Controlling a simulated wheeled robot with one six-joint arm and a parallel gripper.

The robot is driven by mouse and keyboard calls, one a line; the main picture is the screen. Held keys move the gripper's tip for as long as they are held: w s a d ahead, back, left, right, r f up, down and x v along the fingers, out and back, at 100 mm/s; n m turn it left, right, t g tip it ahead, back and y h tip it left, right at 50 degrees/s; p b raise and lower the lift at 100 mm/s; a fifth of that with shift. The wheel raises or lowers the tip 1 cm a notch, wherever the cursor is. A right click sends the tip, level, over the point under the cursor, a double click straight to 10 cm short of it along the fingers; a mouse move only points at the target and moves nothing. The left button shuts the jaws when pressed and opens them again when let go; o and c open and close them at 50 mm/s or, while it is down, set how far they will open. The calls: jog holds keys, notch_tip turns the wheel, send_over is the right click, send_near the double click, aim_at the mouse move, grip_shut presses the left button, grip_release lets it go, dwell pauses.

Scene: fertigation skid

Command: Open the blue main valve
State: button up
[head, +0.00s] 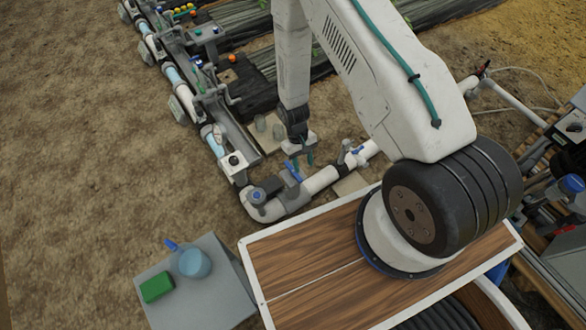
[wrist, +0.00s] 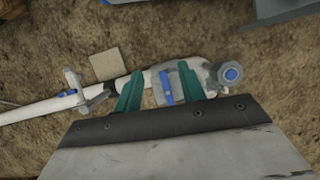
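The blue main valve appears to be the grey valve body with a blue lever (head: 292,171) on the white pipe. In the wrist view its lever (wrist: 166,88) lies along the picture's vertical, across the pipe. My gripper (head: 303,162) is over the pipe, close to this valve. In the wrist view my gripper (wrist: 161,74) has its two green fingers apart, one on each side of the lever. I see gaps between fingers and lever; I cannot tell their height difference. In the head view the gripper partly covers the valve.
A grey fitting with a round blue cap (head: 257,196) sits at the pipe elbow. Another small valve with a blue handle (head: 357,150) is on the pipe to the right. Bare soil lies left.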

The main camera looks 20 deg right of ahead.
notch_tip(320, 180, down, 7)
jog(key=t, duration=0.4)
send_over(293, 171)
jog(key=shift+s+d+f+n, duration=0.1)
jog(key=shift+f+n, duration=0.2)
jog(key=shift+f, duration=0.8)
notch_tip(293, 171, down, 7)
jog(key=shift+f, duration=0.15)
grip_shut()
